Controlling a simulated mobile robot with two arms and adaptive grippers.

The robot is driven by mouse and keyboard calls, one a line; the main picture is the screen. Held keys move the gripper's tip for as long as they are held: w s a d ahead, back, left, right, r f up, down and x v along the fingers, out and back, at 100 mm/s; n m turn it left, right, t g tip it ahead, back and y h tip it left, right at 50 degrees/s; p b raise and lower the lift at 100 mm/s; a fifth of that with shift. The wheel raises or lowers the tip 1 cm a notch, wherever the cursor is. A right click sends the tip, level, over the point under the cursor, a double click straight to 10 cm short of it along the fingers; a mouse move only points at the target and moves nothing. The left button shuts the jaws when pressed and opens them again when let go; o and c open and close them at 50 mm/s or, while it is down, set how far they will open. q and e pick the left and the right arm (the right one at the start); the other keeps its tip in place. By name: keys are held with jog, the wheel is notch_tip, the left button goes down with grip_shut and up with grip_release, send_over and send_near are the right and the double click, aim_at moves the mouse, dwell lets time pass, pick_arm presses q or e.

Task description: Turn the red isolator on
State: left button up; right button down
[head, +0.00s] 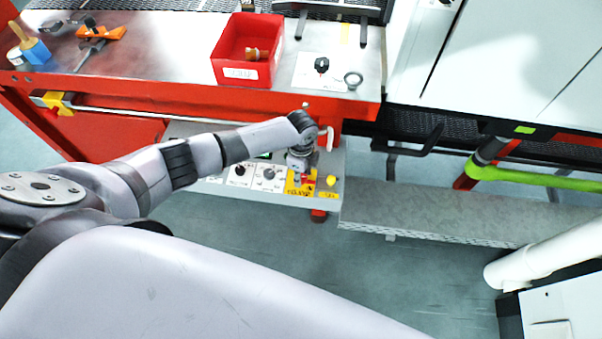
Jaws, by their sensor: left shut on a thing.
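The red isolator (307,180) sits on a yellow plate (293,188) at the right part of a grey control panel below the red bench's front edge. Only a small red part of it shows, because my gripper covers most of it. My left gripper (301,176) reaches down onto the isolator from above and is shut on it. The fingertips are small and partly hidden by the wrist. The angle of the isolator's handle cannot be made out. My right gripper is not in view.
The panel (212,179) also carries dark knobs (268,173) and a yellow button (331,181) close beside the gripper. Above are the red bench edge (200,97) and a red bin (233,72). A grey step (430,212) lies to the right. The floor in front is clear.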

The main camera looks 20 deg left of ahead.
pick_arm(q)
jog(key=shift+w, duration=0.1)
jog(key=o, duration=1.2)
jog(key=shift+c, duration=0.2)
notch_tip(320, 180, up, 12)
